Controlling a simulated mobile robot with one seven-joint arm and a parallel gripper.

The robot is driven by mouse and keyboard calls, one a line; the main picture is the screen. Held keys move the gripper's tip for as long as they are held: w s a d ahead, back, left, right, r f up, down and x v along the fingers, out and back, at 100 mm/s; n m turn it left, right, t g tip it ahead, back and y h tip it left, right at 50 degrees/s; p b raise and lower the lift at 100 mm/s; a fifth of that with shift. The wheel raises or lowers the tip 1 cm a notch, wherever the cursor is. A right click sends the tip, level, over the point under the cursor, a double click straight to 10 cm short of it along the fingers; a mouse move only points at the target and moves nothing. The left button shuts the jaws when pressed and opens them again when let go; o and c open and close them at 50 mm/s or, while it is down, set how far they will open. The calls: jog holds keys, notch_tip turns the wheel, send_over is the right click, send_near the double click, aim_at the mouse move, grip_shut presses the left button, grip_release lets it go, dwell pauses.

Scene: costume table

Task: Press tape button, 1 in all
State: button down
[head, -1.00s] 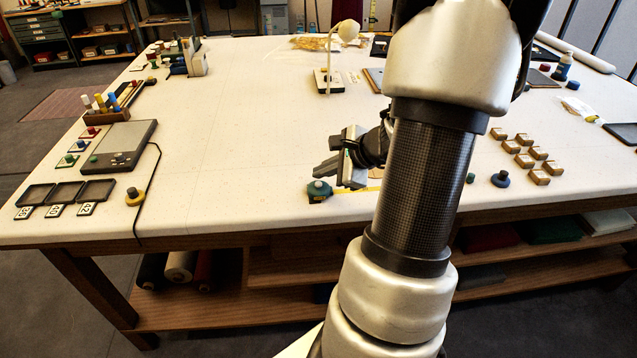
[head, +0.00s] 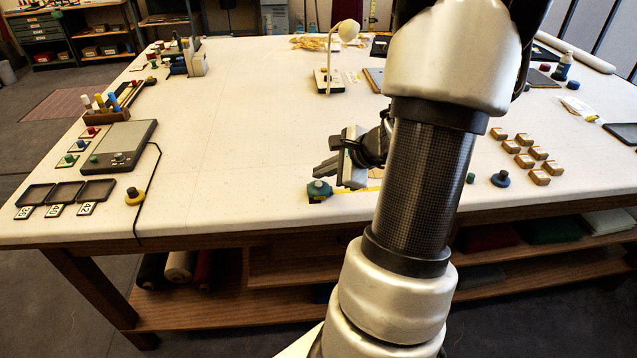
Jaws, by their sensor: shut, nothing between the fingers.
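The tape measure (head: 319,192) is a small dark teal case near the front edge of the table, left of my arm. A strip of yellow tape (head: 372,189) shows to its right and runs behind my arm. A rounded teal bump, which looks like its button, is on top of the case. My gripper (head: 326,170) is shut and empty, with its fingertips pointing left, just above and behind the tape measure. I cannot tell whether the fingers touch the button. My arm hides part of the table to the right.
Several small wooden boxes (head: 524,149) stand at the right. A grey scale (head: 124,146), black trays (head: 66,192) with number tags and a yellow-based knob (head: 135,195) are at the left. A lamp (head: 346,31) stands at the back. The middle left of the white table is clear.

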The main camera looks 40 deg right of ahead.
jog(key=shift+f+b, duration=0.45)
jog(key=shift+b, duration=0.1)
jog(key=shift+f+b, duration=0.4)
jog(key=shift+b, duration=0.05)
dwell(0.6)
jog(key=shift+r, duration=0.1)
jog(key=shift+r+p, duration=0.55)
jog(key=shift+r, duration=0.2)
jog(key=shift+r+p, duration=1.8)
jog(key=shift+r, duration=0.7)
